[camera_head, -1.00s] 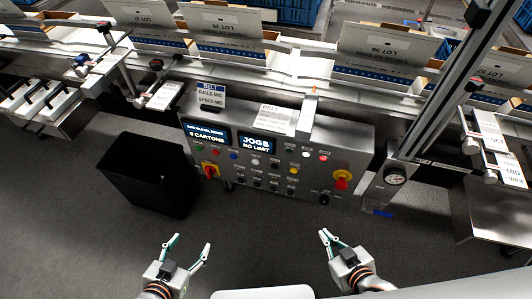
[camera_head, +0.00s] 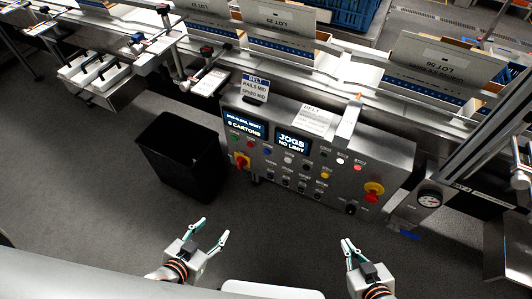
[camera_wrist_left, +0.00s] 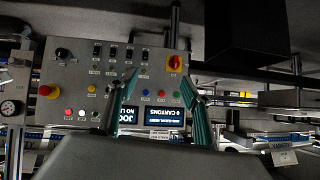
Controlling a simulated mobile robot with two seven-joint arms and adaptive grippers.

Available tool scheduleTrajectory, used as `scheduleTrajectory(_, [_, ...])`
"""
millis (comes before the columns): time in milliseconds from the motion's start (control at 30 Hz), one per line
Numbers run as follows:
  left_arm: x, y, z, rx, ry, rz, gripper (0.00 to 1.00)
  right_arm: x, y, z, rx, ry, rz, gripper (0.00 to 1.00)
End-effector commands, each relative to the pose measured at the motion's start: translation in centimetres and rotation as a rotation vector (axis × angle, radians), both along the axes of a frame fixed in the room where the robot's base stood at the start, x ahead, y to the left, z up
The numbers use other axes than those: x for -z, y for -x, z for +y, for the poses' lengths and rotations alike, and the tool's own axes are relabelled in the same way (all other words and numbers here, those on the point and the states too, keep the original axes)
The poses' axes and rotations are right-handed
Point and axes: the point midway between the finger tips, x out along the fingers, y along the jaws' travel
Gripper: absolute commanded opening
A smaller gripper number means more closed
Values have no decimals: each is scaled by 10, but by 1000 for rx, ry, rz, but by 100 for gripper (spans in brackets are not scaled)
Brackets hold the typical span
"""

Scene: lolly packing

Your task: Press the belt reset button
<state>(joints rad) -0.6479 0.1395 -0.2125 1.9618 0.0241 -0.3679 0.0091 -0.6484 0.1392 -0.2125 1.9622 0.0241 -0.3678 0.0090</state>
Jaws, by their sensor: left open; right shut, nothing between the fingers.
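The grey control panel (camera_head: 300,195) stands ahead of my grippers and shows upside down in the left wrist view (camera_wrist_left: 75,72). It carries small green (camera_head: 235,141), red (camera_head: 249,145), blue (camera_head: 267,151), white (camera_head: 340,161) and yellow (camera_head: 324,175) buttons. A red mushroom button on a yellow base (camera_head: 373,190) sits at its right. The labels are too small to read, so I cannot tell which is belt reset. My left gripper (camera_head: 213,230) is open and empty, short of the panel. My right gripper (camera_head: 350,246) is shut and empty, also apart from the panel.
A black bin (camera_head: 182,160) stands on the floor left of the panel. The conveyor with cartons (camera_head: 280,45) runs behind the panel. A gauge (camera_head: 429,199) and a slanted metal post are at the right. The floor before the panel is clear.

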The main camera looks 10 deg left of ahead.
Motion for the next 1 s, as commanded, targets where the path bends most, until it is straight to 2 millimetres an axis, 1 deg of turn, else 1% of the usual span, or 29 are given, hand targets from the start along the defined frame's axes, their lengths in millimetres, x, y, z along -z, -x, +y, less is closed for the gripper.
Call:
scheduleTrajectory(33, [0,0,0,0,0,0,31,0,0,0,0,0,0,0])
scheduleTrajectory(67, [0,0,0,0,0,0,23,0,0,0,0,0,0,0])
scheduleTrajectory(100, [0,0,0,0,0,0,13,0,0,0,0,0,0,0])
scheduleTrajectory(133, [0,0,0,0,0,0,5,0,0,0,0,0,0,0])
scheduleTrajectory(167, [0,0,0,0,0,0,0,0,0,0,0,0,0,0])
scheduleTrajectory(1000, [0,0,0,0,0,0,0,0,0,0,0,0,0,0])
